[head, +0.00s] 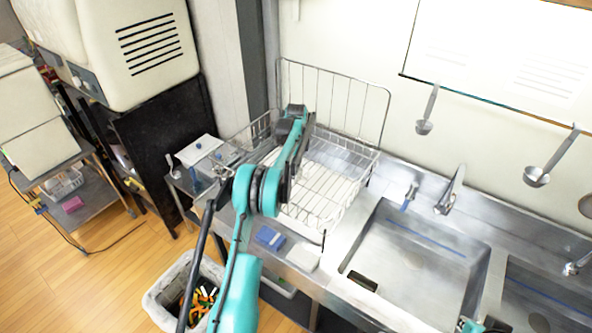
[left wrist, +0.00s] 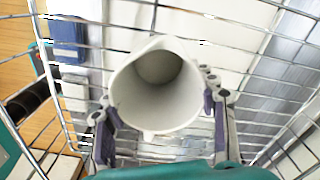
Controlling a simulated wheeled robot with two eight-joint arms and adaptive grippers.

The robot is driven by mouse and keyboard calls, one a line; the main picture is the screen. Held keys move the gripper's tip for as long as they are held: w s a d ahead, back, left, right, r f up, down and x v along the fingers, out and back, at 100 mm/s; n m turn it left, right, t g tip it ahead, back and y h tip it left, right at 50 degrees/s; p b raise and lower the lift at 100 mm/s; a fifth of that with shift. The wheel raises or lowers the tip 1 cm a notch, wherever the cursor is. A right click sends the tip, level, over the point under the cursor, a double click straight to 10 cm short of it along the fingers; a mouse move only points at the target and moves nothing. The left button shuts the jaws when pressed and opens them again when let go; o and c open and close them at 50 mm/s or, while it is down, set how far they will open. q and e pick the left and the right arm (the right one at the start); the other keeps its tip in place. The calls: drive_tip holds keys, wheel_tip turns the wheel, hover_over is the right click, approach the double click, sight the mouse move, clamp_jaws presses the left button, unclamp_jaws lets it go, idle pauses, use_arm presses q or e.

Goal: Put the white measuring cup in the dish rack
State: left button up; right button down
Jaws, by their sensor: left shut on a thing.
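The white measuring cup (left wrist: 150,112) shows in the left wrist view, its open mouth facing the camera. My left gripper (left wrist: 160,104) is shut on it, one finger on each side. Wires of the dish rack (left wrist: 268,62) surround the cup in that view; I cannot tell whether the cup touches the rack's floor. In the head view the wire dish rack (head: 330,205) stands on the counter left of the sink. My left arm reaches over it and hides the cup and the left gripper there. My right gripper (head: 484,326) shows only partly at the bottom edge, its fingers unclear.
The steel sink (head: 415,262) is right of the rack, with a faucet (head: 450,190) behind it. A blue sponge (head: 269,237) and a white block (head: 303,256) lie in front of the rack. Ladles hang on the wall. A waste bin (head: 160,300) stands below.

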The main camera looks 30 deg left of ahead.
use_arm(q)
drive_tip(key=shift+f, duration=0.1)
drive_tip(key=o, duration=1.5)
drive_tip(key=shift+c, duration=0.2)
